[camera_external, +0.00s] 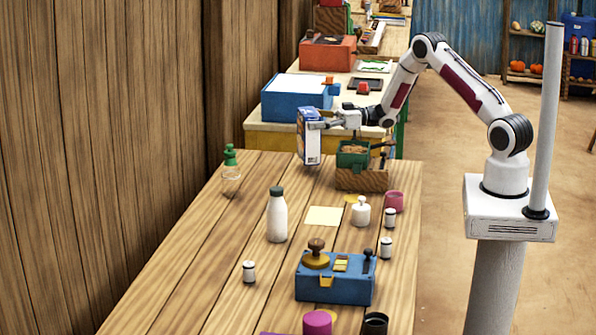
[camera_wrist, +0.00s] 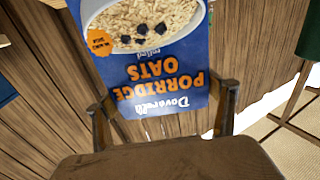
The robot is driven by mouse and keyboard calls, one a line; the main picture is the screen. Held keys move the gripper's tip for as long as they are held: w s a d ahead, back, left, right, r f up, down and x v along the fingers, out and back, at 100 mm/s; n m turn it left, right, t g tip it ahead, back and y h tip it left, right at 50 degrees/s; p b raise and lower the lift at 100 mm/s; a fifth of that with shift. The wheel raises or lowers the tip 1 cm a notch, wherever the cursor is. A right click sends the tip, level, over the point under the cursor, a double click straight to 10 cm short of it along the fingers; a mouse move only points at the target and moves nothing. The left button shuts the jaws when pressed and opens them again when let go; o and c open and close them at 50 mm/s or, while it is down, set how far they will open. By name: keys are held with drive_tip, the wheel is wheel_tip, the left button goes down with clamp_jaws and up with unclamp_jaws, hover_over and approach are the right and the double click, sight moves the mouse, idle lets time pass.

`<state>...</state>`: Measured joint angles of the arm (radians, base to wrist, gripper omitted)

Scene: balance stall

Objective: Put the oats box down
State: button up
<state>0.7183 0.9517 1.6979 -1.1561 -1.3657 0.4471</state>
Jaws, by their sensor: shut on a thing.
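The oats box (camera_external: 309,138) is blue with white and orange print. In the external view it is upright or nearly so, at the far end of the wooden table. My gripper (camera_external: 325,121) reaches it from the right and is shut on its upper part. I cannot tell whether its base touches the table. In the wrist view the oats box (camera_wrist: 160,75) shows its front, with "Porridge Oats" upside down and a bowl picture. The fingers of my gripper (camera_wrist: 163,100) press on its two sides. Its far end is cut off by the frame.
A wooden block with a green tray of grain (camera_external: 353,155) stands just right of the box. A green-topped glass item (camera_external: 231,172) is at the left, and a white bottle (camera_external: 277,216) is nearer. A blue balance (camera_external: 335,279) stands in front. Bare planks lie left of the box.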

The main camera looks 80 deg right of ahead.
drive_tip(key=shift+f, duration=1.75)
drive_tip(key=o, duration=2)
drive_tip(key=shift+o, duration=0.2)
drive_tip(key=shift+r, duration=0.15)
drive_tip(key=v, duration=1.2)
